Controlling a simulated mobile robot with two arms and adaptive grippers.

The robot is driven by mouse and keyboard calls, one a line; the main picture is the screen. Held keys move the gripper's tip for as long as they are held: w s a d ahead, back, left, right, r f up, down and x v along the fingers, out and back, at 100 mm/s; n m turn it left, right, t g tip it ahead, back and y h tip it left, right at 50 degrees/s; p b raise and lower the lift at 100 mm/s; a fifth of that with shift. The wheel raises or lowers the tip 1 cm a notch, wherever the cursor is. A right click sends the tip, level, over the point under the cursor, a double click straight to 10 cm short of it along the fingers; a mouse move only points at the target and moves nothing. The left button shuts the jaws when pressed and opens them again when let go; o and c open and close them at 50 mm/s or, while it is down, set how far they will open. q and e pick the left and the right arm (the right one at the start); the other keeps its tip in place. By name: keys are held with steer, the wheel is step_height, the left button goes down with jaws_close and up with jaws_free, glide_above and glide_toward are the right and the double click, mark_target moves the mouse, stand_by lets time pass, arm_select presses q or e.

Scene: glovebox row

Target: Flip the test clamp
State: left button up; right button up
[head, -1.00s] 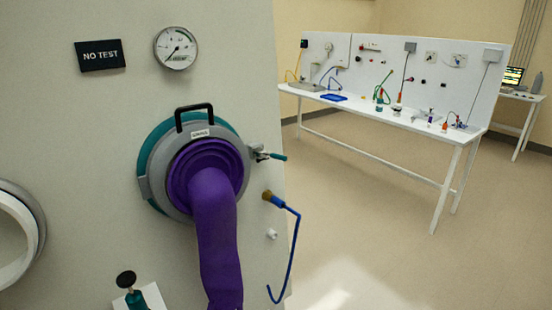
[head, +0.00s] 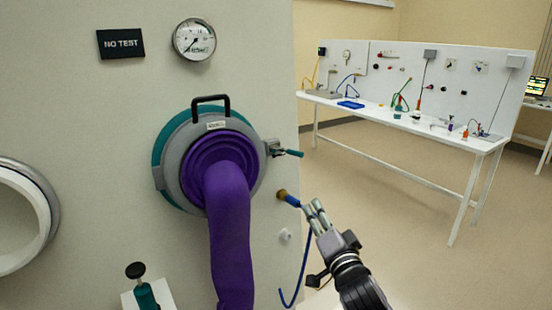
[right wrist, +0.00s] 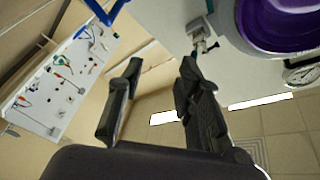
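The test clamp (head: 285,152) is a small metal clamp with a teal-tipped handle. It sits at the right edge of the grey ring (head: 172,165) around the purple glove, its handle pointing right. It also shows in the right wrist view (right wrist: 203,46), beyond the fingers. My right gripper (head: 318,208) is below and to the right of the clamp, apart from it, beside the blue hose in the head view. In the right wrist view my right gripper (right wrist: 160,68) has its fingers apart with nothing between them. My left gripper is out of view.
A blue hose (head: 291,199) hangs from a brass fitting below the clamp. The purple glove (head: 228,230) hangs from the port. A gauge (head: 194,40) and a "NO TEST" sign (head: 121,44) are above. A black-knobbed teal part (head: 145,290) stands lower left. A white bench (head: 420,130) stands behind.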

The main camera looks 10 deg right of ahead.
step_height(320, 180, up, 6)
steer(key=s+a+t, duration=0.1)
steer(key=s, duration=0.1)
steer(key=p, duration=0.4)
glide_toward(295, 153)
steer(key=shift+m, duration=0.4)
steer(key=w, duration=0.6)
steer(key=w+r, duration=0.1)
steer(key=w, duration=0.2)
steer(key=shift+d, duration=0.2)
steer(key=shift+w+r+y, duration=0.15)
steer(key=shift+w+y, duration=0.25)
steer(key=shift+w, duration=0.4)
steer(key=shift+c, duration=0.3)
jaws_close()
